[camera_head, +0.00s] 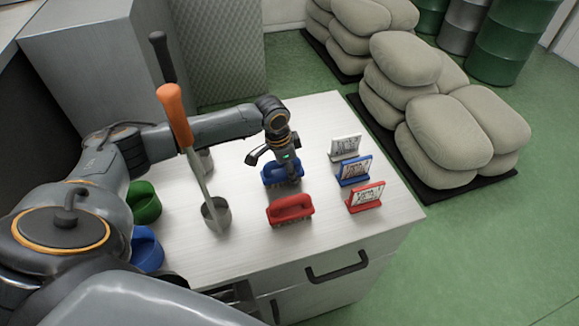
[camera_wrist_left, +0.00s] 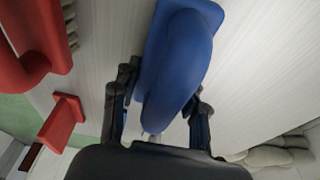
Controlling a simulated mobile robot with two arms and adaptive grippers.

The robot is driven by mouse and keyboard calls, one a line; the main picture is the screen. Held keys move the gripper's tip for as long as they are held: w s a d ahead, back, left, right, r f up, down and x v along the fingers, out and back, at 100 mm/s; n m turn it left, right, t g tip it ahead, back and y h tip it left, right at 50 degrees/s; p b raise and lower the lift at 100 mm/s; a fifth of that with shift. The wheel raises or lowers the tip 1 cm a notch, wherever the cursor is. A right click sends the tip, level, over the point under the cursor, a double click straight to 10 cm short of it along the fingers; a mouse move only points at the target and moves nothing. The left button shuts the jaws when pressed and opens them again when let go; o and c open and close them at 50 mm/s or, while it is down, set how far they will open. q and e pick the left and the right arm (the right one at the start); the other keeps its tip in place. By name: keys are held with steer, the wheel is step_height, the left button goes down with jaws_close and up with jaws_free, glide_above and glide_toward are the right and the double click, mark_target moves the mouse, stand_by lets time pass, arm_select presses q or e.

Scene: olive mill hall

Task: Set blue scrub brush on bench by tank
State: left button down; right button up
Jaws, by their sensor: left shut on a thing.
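The blue scrub brush (camera_head: 272,176) is on or just above the white bench top (camera_head: 240,255), behind the red brush. My left gripper (camera_head: 284,165) reaches down over it from the left and is shut on its handle. In the left wrist view the blue brush (camera_wrist_left: 180,60) lies between the two fingers of my left gripper (camera_wrist_left: 160,110). Whether the brush touches the bench is hard to tell. No tank can be made out. My right gripper is not in view.
A red brush (camera_head: 290,208) stands close in front. White (camera_head: 345,147), blue (camera_head: 354,170) and red (camera_head: 366,196) label cards stand to the right. A metal cup (camera_head: 216,213) with an orange-handled tool, green (camera_head: 145,203) and blue (camera_head: 147,250) containers are left. Sacks (camera_head: 440,140) lie beyond.

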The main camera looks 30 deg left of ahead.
arm_select(q)
steer(key=shift+f, duration=0.1)
steer(key=c, duration=0.7)
jaws_free()
steer(key=b+v, duration=0.2)
steer(key=v, duration=1)
